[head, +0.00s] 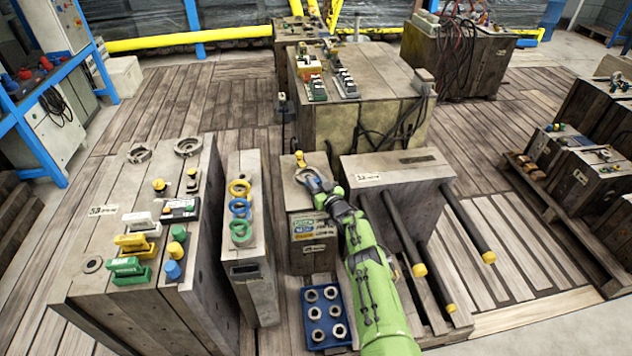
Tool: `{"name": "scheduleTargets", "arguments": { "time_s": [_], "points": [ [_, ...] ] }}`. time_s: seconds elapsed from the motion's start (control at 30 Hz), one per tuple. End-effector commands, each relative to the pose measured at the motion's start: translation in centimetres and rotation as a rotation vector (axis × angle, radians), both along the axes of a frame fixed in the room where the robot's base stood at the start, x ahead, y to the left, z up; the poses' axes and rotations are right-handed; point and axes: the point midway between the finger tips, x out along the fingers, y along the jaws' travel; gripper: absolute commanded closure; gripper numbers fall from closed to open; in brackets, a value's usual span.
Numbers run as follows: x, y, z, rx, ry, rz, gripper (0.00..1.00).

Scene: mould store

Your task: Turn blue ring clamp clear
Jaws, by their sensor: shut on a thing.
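A grey-blue ring clamp (303,173) lies on top of the small wooden mould block (294,196) in the middle. My gripper (314,184) is at the end of my green arm, low over that block, shut on the near right side of this ring. The fingertips are small and partly hidden by my wrist, so the exact grip is hard to see.
A yellow knob (300,158) stands just behind the held ring. A wide mould block (400,166) with dark yellow-tipped rods is close on the right. A large block (85,240) with coloured handles and two grey rings is at left. A blue tray (326,288) of rings lies below.

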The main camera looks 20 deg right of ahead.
Motion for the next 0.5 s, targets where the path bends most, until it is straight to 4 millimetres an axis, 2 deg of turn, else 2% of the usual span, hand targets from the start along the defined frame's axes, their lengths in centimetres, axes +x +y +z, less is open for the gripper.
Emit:
{"name": "scheduleTargets", "arguments": {
  "time_s": [0.3, 0.33, 0.47, 0.5],
  "points": [
    [-0.02, -0.06, -0.05, 0.000, 0.000, -0.001, 1.00],
    [-0.02, -0.06, -0.05, 0.000, 0.000, -0.001, 0.67],
    [-0.02, -0.06, -0.04, 0.000, 0.000, -0.001, 0.48],
    [-0.01, -0.05, -0.03, 0.000, 0.000, -0.001, 0.48]
  ]
}}
